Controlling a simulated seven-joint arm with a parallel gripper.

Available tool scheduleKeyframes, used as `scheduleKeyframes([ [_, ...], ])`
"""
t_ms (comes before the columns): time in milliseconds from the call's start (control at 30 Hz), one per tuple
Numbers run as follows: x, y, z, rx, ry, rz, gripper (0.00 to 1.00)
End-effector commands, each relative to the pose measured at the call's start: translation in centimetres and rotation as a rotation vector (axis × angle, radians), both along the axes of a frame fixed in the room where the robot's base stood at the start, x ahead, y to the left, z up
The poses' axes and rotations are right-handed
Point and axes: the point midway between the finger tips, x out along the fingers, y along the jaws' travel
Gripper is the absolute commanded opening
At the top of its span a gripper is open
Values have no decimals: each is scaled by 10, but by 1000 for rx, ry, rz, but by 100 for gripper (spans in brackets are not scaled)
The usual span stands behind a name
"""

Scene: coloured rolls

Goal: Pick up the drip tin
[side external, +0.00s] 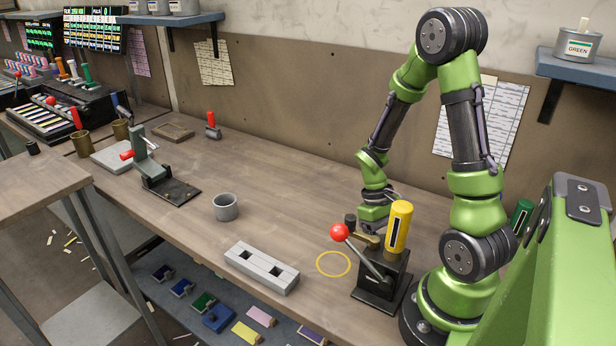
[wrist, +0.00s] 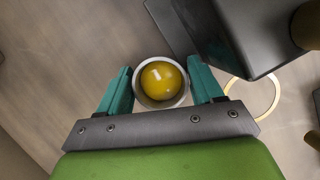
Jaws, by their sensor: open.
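A round pale-rimmed tin (wrist: 137,92) with glossy yellow liquid in it stands in the wrist view between the fingers of my gripper (wrist: 161,76). I take it to be the drip tin. The teal fingers are open, one on each side of it, and do not appear closed on it. In the side view my gripper (side external: 374,222) is low behind the black lever press (side external: 376,285), and its fingertips and this tin are hidden. How far the fingertips are above the table cannot be told.
The press bears a yellow roll (side external: 397,227) and a red-knobbed lever (side external: 340,232), close beside my gripper. A yellow ring (side external: 333,264) marks the table in front. A grey cup (side external: 225,207) and a grey block with two square holes (side external: 262,268) stand left. The middle table is clear.

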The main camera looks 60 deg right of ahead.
Motion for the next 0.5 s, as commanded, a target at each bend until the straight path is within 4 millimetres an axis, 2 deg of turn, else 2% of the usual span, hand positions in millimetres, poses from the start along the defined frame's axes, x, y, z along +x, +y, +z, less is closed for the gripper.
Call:
scheduleKeyframes([
  [200, 0, 0, -1, 0, -1, 0, 66],
  [500, 0, 0, 0, 0, -1, 0, 20],
])
